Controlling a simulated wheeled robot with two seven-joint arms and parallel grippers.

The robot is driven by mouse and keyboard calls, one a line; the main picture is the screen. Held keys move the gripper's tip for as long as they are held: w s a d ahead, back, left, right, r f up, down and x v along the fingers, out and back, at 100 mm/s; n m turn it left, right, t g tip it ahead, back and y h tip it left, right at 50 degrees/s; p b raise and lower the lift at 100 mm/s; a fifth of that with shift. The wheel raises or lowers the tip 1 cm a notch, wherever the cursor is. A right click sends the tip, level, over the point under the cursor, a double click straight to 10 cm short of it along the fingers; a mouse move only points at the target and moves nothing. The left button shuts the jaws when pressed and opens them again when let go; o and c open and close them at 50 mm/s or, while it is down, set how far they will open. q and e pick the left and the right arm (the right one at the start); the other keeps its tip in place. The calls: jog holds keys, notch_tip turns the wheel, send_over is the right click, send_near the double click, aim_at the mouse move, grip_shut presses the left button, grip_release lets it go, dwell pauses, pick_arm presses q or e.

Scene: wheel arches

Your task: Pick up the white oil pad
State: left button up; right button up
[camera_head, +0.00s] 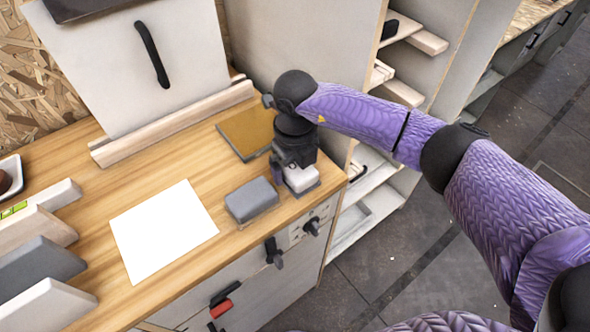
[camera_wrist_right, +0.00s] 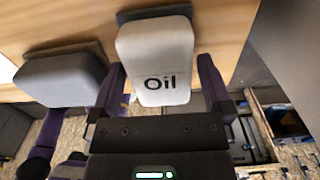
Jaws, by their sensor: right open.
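The white oil pad (camera_wrist_right: 157,62) carries the word "Oil" and lies on the wooden worktop. In the head view the white pad (camera_head: 301,179) sits near the front right corner of the worktop, partly hidden by my right gripper (camera_head: 290,172). In the right wrist view my right gripper (camera_wrist_right: 160,88) is open, with one finger on each side of the pad. I cannot tell whether the fingers touch it. My left gripper is not in view.
A grey pad (camera_head: 252,200) stands just left of the white pad. A white sheet (camera_head: 164,231) lies on the worktop (camera_head: 105,184). A brown-topped flat piece (camera_head: 247,132) lies behind. Several blocks stand at the left edge. Open shelves (camera_head: 372,195) are to the right.

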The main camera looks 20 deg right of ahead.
jog(key=shift+r, duration=0.1)
jog(key=c, duration=1.1)
notch_tip(320, 180, up, 10)
jog(key=shift+r+p, duration=0.1)
jog(key=shift+p, duration=0.95)
jog(key=o, duration=0.6)
jog(key=c, duration=0.4)
